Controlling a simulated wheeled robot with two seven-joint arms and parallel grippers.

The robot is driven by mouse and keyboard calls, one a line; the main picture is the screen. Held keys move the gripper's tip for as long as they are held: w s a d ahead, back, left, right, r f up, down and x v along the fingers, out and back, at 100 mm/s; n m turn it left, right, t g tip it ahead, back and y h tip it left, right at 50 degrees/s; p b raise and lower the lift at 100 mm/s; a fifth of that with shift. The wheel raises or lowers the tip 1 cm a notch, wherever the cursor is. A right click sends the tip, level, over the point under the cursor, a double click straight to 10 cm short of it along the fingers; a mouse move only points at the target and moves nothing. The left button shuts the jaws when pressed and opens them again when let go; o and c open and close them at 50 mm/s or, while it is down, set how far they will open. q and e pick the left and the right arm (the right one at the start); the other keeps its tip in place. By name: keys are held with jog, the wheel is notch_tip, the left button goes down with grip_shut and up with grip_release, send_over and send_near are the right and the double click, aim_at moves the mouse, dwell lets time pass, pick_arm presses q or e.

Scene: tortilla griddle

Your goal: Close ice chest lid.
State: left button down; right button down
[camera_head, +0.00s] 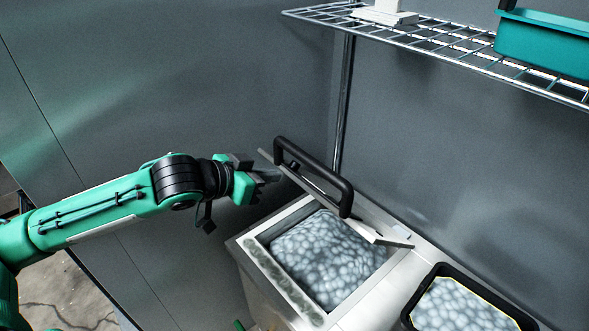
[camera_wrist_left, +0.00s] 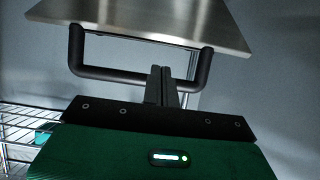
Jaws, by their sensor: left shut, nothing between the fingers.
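The ice chest (camera_head: 285,290) is a metal box full of pale ice (camera_head: 325,258), and its top is open. Its metal lid (camera_head: 367,226) stands raised at the back, seen nearly edge-on, with a black bar handle (camera_head: 318,178) on it. In the left wrist view the lid (camera_wrist_left: 150,18) fills the top, with the handle (camera_wrist_left: 135,77) below it. My left gripper (camera_head: 270,175) is shut and empty, near the lid's left end. In the wrist view its fingers (camera_wrist_left: 162,85) overlap the handle bar; I cannot tell whether they touch it. My right gripper is not in view.
A wire shelf (camera_head: 440,42) hangs above at the back right, holding a teal bin (camera_head: 545,45). A black-rimmed container of ice (camera_head: 455,305) sits right of the chest. A vertical post (camera_head: 343,105) and grey walls stand behind. The space left of the chest holds my arm.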

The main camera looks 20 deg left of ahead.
aim_at(298, 182)
pick_arm(q)
jog(key=p+x, duration=0.3)
jog(key=x, duration=0.4)
jog(key=shift+w+d, duration=0.15)
jog(key=shift+w, duration=0.05)
jog(key=shift+x, duration=0.9)
jog(key=shift+f, duration=0.1)
